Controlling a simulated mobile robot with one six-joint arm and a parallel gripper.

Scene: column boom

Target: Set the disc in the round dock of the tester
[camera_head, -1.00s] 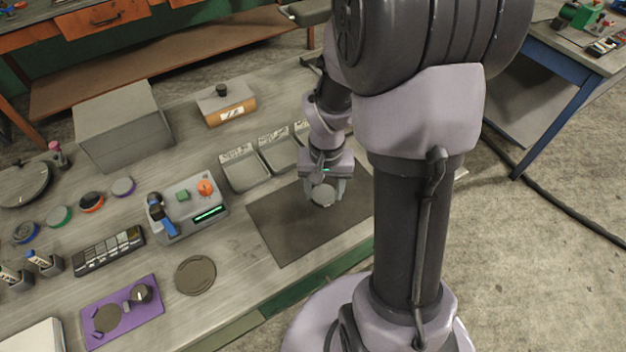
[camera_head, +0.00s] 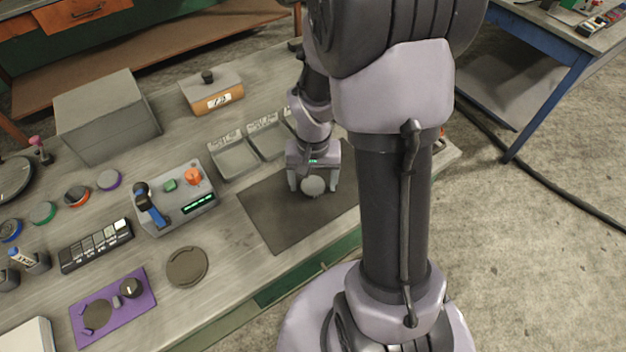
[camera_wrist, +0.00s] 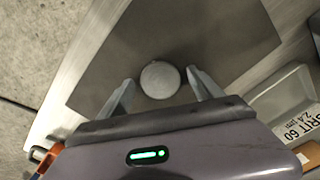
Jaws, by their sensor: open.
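A pale grey round disc (camera_head: 313,186) lies at the dark mat (camera_head: 277,222). In the wrist view, the disc (camera_wrist: 160,80) sits between the two fingers of my open gripper (camera_head: 314,181), with a visible gap on each side. A grey box with a blue lever, green button, orange knob and lit green display (camera_head: 172,198) stands left of the mat. A purple plate (camera_head: 137,305) at the front left carries a dark round spot (camera_head: 97,314) and a black knob. I cannot tell for sure which of these is the tester.
A flat dark round piece (camera_head: 187,267) lies between the purple plate and the mat. Labelled trays (camera_head: 236,160) stand behind the mat. A large grey box (camera_head: 108,117) and an orange-fronted box (camera_head: 212,93) stand at the back. Several coloured round pieces lie at left.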

